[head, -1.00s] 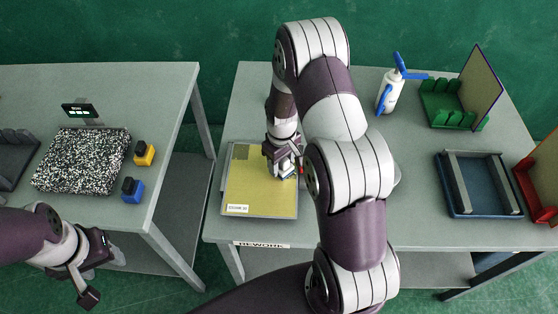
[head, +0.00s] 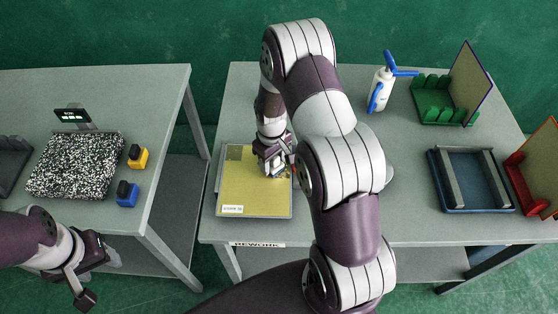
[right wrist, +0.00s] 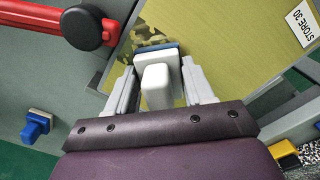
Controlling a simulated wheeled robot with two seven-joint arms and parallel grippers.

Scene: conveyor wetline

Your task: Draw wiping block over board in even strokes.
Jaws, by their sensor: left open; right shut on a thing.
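The yellow-green board (head: 250,195) lies flat on the table in the head view, with a white label at its near left corner. It also fills the upper right of the right wrist view (right wrist: 230,50). A dark blotchy patch (right wrist: 168,20) shows on it there. My right gripper (head: 276,172) is over the board's right part, shut on the wiping block. In the right wrist view the block has a white grip (right wrist: 157,85) and a blue base (right wrist: 157,47); I cannot tell whether it touches the board. My left gripper (head: 84,283) is open and empty, low at the left.
A red bar with a black knob (right wrist: 85,27) lies beside the board. A spray bottle (head: 380,88), green rack (head: 435,105) and blue tray (head: 470,180) stand to the right. The left table holds a speckled slab (head: 75,165) and yellow (head: 138,157) and blue (head: 127,194) blocks.

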